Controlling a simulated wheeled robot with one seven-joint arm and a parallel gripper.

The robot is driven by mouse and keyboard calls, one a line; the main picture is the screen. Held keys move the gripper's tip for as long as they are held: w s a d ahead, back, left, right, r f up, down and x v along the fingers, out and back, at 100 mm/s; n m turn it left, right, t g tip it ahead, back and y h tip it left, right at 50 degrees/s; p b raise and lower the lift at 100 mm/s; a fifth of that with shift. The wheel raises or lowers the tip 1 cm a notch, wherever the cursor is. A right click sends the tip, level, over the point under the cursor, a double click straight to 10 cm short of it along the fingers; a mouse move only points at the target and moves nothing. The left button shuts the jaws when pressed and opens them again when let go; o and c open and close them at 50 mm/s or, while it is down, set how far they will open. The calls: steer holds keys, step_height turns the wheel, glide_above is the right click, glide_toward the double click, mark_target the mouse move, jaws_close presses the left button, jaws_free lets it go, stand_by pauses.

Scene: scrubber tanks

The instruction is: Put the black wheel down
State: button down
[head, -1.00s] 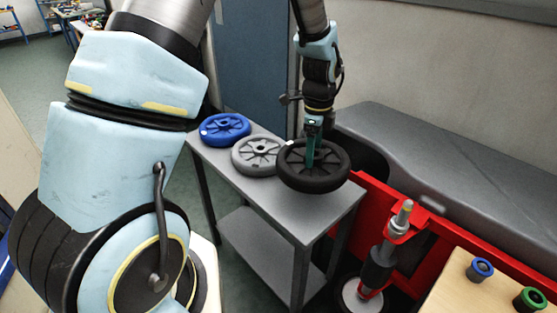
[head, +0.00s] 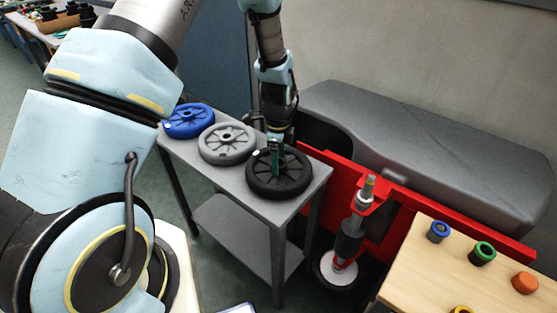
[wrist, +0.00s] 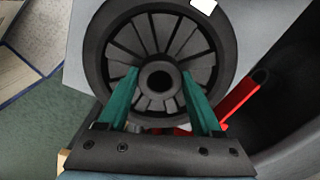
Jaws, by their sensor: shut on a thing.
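The black wheel (head: 279,185) is flat over the near end of the grey table (head: 305,195), beside the grey wheel (head: 228,144). It looks level and at or very close to the tabletop; I cannot tell whether it touches. My gripper (head: 277,165) points down into its middle. In the wrist view, the green fingers (wrist: 160,98) stand on either side of the black wheel's hub (wrist: 158,80), holding it.
A blue wheel (head: 189,121) lies at the table's far end. A red machine frame (head: 398,200) with a grey cover (head: 430,145) stands close on the right. A wooden table (head: 450,265) with coloured rings is at lower right. A lower shelf (head: 245,238) is empty.

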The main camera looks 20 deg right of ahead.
steer(key=shift+c, duration=0.3)
jaws_free()
steer(key=shift+f, duration=0.1)
step_height(320, 180, up, 12)
steer(key=b, duration=0.3)
steer(key=s+a+r+n, duration=0.2)
steer(key=a+r+n, duration=0.1)
steer(key=a+n, duration=0.9)
steer(key=s+a+r+n+t, duration=0.1)
steer(key=s+a+r+n, duration=0.1)
steer(key=a+n, duration=1)
steer(key=a+r, duration=0.1)
steer(key=a, duration=0.5)
steer(key=shift+n+t, duration=0.3)
steer(key=shift+n, duration=0.1)
steer(key=shift+a, duration=0.1)
